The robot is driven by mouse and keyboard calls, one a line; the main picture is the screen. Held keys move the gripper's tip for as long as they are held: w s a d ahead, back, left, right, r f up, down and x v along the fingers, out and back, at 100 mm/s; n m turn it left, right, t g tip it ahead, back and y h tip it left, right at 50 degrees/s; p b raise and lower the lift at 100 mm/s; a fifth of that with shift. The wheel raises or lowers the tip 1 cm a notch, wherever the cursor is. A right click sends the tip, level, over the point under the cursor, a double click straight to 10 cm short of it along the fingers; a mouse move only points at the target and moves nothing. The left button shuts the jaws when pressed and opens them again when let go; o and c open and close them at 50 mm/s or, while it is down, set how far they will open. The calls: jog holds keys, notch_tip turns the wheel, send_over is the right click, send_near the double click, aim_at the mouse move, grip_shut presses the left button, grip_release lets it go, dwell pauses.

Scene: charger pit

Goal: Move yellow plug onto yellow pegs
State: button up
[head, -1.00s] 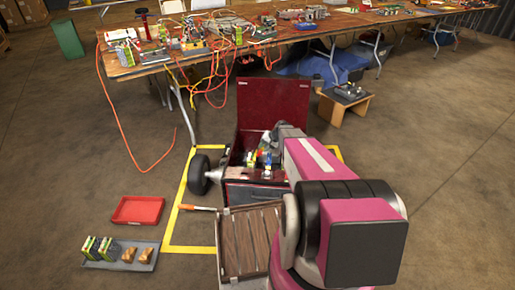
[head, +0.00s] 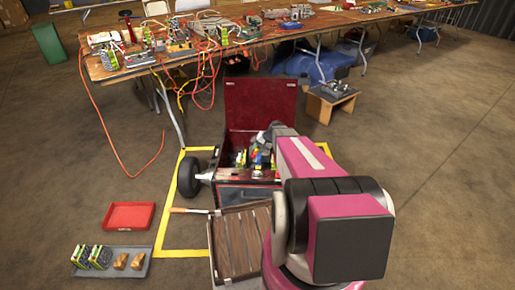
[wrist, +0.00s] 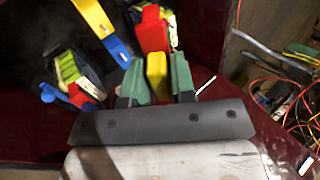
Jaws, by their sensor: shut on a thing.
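In the wrist view my gripper (wrist: 157,84) has green fingertips closed on the two sides of the yellow plug (wrist: 157,72). The plug points away from the gripper, and a red block (wrist: 152,30) lies just beyond it; I cannot tell whether they touch. A yellow and blue piece (wrist: 92,18) slants at the upper left; I cannot tell whether it belongs to the yellow pegs. In the head view my arm reaches into the open dark red case (head: 260,100), and my gripper there is small and mostly hidden. I cannot make out the yellow pegs for sure.
In the wrist view a green-striped battery (wrist: 76,72) and blue and red connectors (wrist: 86,98) sit left of my gripper. Loose wires (wrist: 290,95) lie to the right. In the head view a wooden slatted crate (head: 240,240) stands in front of the case, and a red tray (head: 129,216) lies left.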

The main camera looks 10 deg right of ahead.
jog(key=shift+f, duration=1.9)
jog(key=shift+s+a+f+n+g+h, duration=0.1)
jog(key=shift+s+f+n+g+h, duration=0.15)
jog(key=shift+s+g+h, duration=0.55)
jog(key=shift+s+a+f+n+g+h, duration=0.15)
jog(key=shift+s+f+h, duration=0.3)
jog(key=shift+h, duration=0.9)
jog(key=shift+s+a+f+n+g+h, duration=0.1)
jog(key=shift+s+f+n+g+h, duration=0.2)
jog(key=shift+s+h, duration=0.6)
jog(key=shift+w+f, duration=0.2)
jog(key=shift+f, duration=1.35)
jog(key=o, duration=1)
notch_tip(320, 180, up, 11)
